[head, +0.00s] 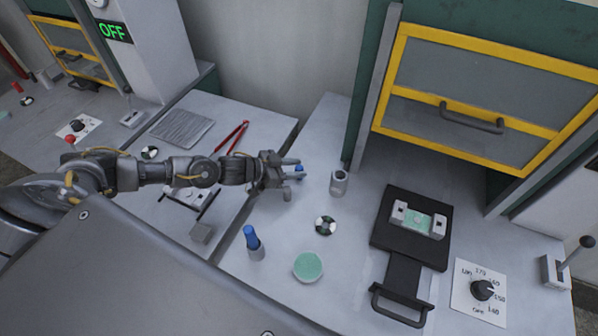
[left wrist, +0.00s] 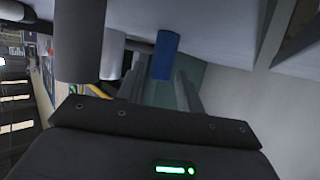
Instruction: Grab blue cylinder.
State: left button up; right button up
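A blue cylinder (head: 299,168) shows partly at the fingertips of my left gripper (head: 291,178) in the head view; the fingers hide part of it. In the left wrist view a blue cylinder (left wrist: 165,55) is ahead, between the two spread fingers (left wrist: 160,88), with gaps visible beside it. My left gripper is open and does not appear shut on anything. A second blue cylinder (head: 251,237) stands upright, slightly tilted, in a grey holder (head: 257,254) nearer the front of the bench. My right gripper is not in view.
An empty-looking metal cup (head: 339,183), a black-and-white round piece (head: 325,226) and a green disc (head: 308,265) are on the bench. A black fixture (head: 402,284) and a dial plate (head: 480,292) lie right. Red-handled pliers (head: 232,138) lie behind my arm.

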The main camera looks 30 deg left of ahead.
pick_arm(q)
grip_shut()
jog(key=shift+r, duration=0.1)
jog(key=shift+r+b, duration=0.2)
jog(key=shift+b, duration=0.1)
notch_tip(320, 180, up, 3)
jog(key=shift+d+f+b, duration=0.15)
jog(key=shift+b, duration=0.55)
jog(key=s+d+r+b, duration=0.1)
jog(key=s+d+r, duration=0.7)
jog(key=d+r, duration=0.1)
jog(key=shift+s+d+r+b, duration=0.35)
jog(key=shift+d, duration=0.5)
